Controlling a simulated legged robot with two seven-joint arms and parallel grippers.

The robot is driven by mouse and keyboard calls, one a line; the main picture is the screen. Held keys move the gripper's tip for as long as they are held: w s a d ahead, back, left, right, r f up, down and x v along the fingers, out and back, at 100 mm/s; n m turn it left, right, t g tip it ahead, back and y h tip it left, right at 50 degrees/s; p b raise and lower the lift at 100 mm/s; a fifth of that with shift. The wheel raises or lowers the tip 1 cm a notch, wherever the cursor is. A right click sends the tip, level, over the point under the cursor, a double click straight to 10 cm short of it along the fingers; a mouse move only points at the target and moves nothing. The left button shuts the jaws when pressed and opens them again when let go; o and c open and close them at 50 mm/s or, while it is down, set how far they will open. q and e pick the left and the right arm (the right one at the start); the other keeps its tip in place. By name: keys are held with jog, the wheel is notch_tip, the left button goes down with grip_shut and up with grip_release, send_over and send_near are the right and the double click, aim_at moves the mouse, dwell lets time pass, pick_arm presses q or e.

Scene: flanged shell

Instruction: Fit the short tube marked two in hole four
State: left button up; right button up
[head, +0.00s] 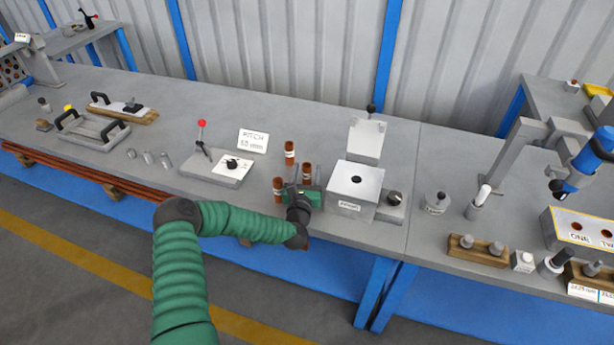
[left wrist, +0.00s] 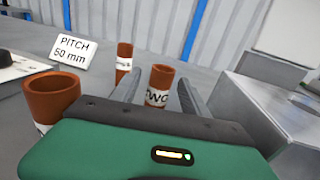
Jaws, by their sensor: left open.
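The short brown tube marked TWO (left wrist: 158,92) stands upright between the two grey fingers of my left gripper (left wrist: 160,80) in the left wrist view. The fingers are open, with gaps showing beside the tube. In the head view my left gripper (head: 302,180) is low at the bench, by the same tube (head: 307,172). Two other brown tubes with white labels stand close by: one farther back (head: 289,151) and one to the left (head: 278,188). A block with labelled holes (head: 552,228) is at the right edge; ONE and part of TWO are readable. Hole four is out of view. My right gripper is not in view.
A grey box with a top hole (head: 354,185) stands close to the right of my left gripper. A PITCH 50 mm card (head: 253,141) and a plate with a red-knobbed lever (head: 218,168) are to the left. Wooden holders with pegs (head: 478,250) stand before the block.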

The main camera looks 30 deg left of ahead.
pick_arm(q)
grip_shut()
dwell(0.3)
